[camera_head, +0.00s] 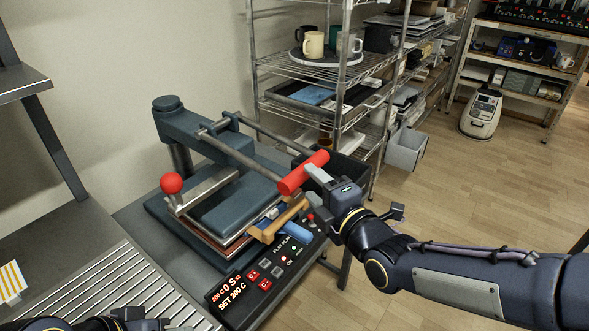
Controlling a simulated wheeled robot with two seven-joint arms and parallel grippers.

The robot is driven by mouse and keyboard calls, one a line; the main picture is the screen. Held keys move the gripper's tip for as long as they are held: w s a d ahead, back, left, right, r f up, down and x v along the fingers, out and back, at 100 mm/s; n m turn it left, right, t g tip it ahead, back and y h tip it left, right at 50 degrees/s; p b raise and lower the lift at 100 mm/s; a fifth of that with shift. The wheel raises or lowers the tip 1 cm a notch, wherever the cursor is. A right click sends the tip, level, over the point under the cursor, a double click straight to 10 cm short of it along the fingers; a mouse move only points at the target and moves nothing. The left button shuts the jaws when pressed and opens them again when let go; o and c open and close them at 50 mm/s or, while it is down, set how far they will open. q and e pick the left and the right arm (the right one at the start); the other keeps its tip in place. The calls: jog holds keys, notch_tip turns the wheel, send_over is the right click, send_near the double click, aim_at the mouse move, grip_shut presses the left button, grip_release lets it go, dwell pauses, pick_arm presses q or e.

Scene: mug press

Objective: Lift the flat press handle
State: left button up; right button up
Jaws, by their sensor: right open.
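The flat press (180,130) stands on a grey table left of centre, its upper plate low over the base. Its handle is a pair of metal bars ending in a red grip (293,181) at the front right. My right gripper (318,176) is open at the right end of the red grip. A pale finger overlaps the grip in the picture. The other finger is hidden, so I cannot tell whether the grip lies between the fingers. Part of my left gripper (128,320) shows at the bottom left edge, its fingers unclear.
A red ball knob (172,183) sticks up at the press's left. A control panel (262,272) lies along its front. A wire shelf (318,72) with mugs stands behind.

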aim_at(297, 169)
jog(key=x, duration=0.7)
jog(key=shift+c, duration=0.2)
jog(key=shift+p, duration=0.35)
grip_shut()
